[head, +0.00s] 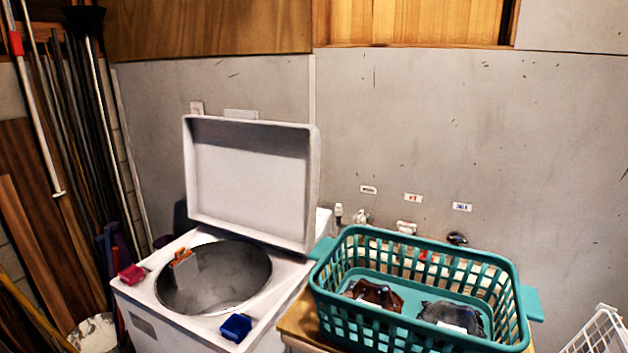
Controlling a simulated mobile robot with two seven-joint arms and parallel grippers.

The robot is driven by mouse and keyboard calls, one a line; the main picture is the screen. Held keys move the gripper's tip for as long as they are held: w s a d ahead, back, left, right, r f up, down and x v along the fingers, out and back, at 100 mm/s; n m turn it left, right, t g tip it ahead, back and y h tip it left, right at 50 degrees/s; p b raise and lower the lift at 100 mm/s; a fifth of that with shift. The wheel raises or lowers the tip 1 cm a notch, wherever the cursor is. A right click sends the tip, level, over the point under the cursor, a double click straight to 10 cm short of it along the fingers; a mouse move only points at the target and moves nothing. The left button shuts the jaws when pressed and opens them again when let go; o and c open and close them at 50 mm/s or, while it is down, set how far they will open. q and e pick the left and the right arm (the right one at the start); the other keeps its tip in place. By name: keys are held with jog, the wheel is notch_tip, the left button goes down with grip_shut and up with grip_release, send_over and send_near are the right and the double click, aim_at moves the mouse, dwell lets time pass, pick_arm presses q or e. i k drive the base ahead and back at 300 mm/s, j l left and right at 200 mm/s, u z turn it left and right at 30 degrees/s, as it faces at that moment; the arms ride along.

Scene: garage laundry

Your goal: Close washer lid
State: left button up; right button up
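The white top-loading washer (180,333) stands left of centre in the head view. Its lid (250,180) is open and stands nearly upright at the back, leaning slightly. The round metal drum (215,285) is uncovered. An orange and grey item (183,265) shows at the left inside edge of the opening. A red block-like item (131,275) lies on the washer's left rim, and a blue one (235,327) lies on its front right rim. Neither of my grippers shows in the head view.
A teal basket (420,330) with dark items inside stands on a wooden surface (300,322) right of the washer. Poles and boards (75,120) lean at the left. A white wire rack (602,335) shows at the lower right. The grey wall (450,130) is behind.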

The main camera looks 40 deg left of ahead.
aim_at(249, 175)
jog(key=j+u, duration=0.2)
jog(key=u, duration=0.25)
jog(key=i+j+u, duration=0.15)
jog(key=u, duration=0.35)
jog(key=i+j+u, duration=0.1)
jog(key=u, duration=0.35)
jog(key=j, duration=0.1)
